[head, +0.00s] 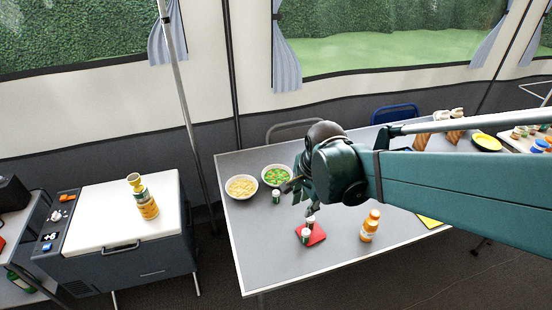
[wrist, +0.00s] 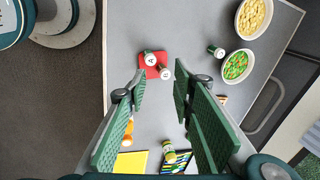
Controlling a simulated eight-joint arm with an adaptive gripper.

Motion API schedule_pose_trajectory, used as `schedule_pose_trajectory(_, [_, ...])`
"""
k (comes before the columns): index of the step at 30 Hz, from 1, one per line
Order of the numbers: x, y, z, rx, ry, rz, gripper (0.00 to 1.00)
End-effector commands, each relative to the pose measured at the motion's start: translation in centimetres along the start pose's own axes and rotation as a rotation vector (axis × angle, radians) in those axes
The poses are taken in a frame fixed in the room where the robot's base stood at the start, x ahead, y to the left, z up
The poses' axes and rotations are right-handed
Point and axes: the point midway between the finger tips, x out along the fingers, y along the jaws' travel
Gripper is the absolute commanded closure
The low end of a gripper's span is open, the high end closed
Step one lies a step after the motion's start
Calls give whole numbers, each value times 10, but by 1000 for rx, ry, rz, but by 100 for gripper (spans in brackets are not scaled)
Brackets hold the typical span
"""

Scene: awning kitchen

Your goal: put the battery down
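Two small cylinders with pale, lettered tops stand on a red square pad (head: 317,238). One is the green-sided cylinder (wrist: 150,58); the other is a darker-rimmed cylinder (wrist: 165,72) close beside it. A similar green and white cylinder (head: 276,197) stands on the table apart from the pad, near the bowls. I cannot tell for certain which of these is the battery. My gripper (wrist: 159,72) is above the table near the pad. Its two green fingers are spread apart, and I see nothing pinched between them. In the head view my arm covers part of the table.
A bowl of pale food (head: 241,188) and a bowl of green food (head: 276,175) stand at the back left. An orange bottle (head: 370,226) stands right of the pad. A yellow flat item (wrist: 131,162) lies farther along. The table's front left is clear.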

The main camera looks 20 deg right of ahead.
Motion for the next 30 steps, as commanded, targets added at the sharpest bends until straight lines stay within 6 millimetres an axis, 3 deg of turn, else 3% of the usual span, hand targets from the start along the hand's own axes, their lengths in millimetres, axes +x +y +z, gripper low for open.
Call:
schedule_pose_trajectory(12, [-47,13,17,-496,53,-123,75])
schedule_pose_trajectory(30, [-99,38,39,-1189,225,-255,75])
